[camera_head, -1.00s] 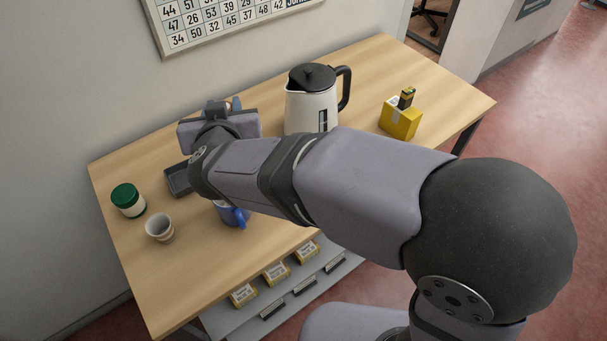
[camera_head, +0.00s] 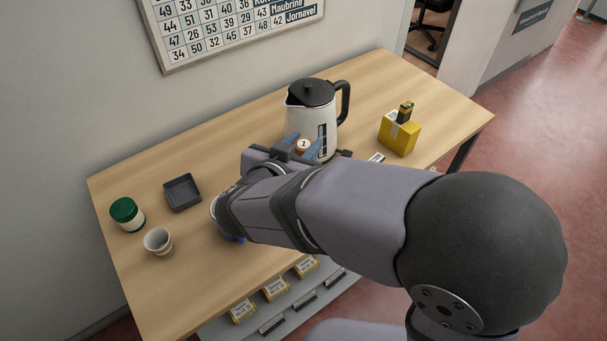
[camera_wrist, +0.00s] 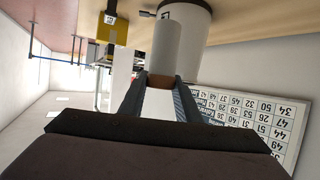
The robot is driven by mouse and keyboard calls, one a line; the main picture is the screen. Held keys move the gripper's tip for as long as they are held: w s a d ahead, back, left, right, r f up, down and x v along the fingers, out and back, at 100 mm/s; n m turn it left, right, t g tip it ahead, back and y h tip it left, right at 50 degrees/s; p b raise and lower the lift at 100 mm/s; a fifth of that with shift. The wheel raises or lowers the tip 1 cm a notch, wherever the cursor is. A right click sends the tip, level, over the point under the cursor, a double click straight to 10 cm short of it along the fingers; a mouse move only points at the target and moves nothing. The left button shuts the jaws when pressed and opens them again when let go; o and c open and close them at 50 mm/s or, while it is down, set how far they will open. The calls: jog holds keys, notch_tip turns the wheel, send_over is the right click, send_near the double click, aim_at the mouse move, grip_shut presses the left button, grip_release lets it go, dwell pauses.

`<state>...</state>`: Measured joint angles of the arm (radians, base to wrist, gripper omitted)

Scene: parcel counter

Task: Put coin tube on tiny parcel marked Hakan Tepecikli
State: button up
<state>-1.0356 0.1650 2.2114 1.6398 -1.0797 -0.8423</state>
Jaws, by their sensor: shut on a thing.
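In the wrist view, the tube's brown end (camera_wrist: 161,81) sits between my gripper's fingertips (camera_wrist: 160,84).
A white kettle (camera_head: 305,112) stands just behind my gripper. A yellow box (camera_head: 399,138) with a small dark item (camera_head: 405,112) on top is to the right. My arm hides the middle front.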

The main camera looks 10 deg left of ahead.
jog(key=shift+f, duration=3.65)
jog(key=shift+f+b, duration=0.15)
jog(key=shift+b, duration=0.15)
jog(key=o, duration=1.2)
jog(key=shift+c, duration=0.2)
jog(key=shift+r, duration=0.2)
jog(key=v, duration=1.2)
